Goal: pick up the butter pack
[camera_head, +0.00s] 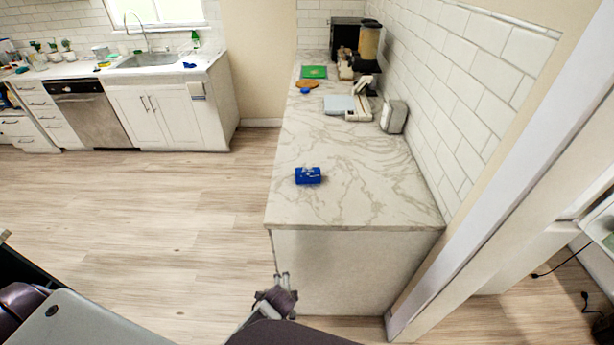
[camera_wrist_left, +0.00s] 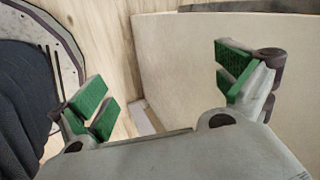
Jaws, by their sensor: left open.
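The butter pack (camera_head: 308,175) is a small blue box. It lies on the near part of the white marble counter (camera_head: 340,205), set back from the front edge. What appears to be my left gripper (camera_head: 282,275) shows at the bottom centre of the head view, below the counter top and in front of its end panel, well apart from the pack. In the left wrist view my left gripper (camera_wrist_left: 165,85) has its green-padded fingers spread wide with nothing between them. The pack is not in that view. I cannot make out my right gripper.
Farther back on the counter are a green board (camera_head: 314,72), a toaster (camera_head: 394,117) and a coffee machine (camera_head: 368,45). A tiled wall (camera_head: 440,90) bounds the counter on the right. A white post (camera_head: 500,200) stands at the near right. Wooden floor (camera_head: 160,210) is free on the left.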

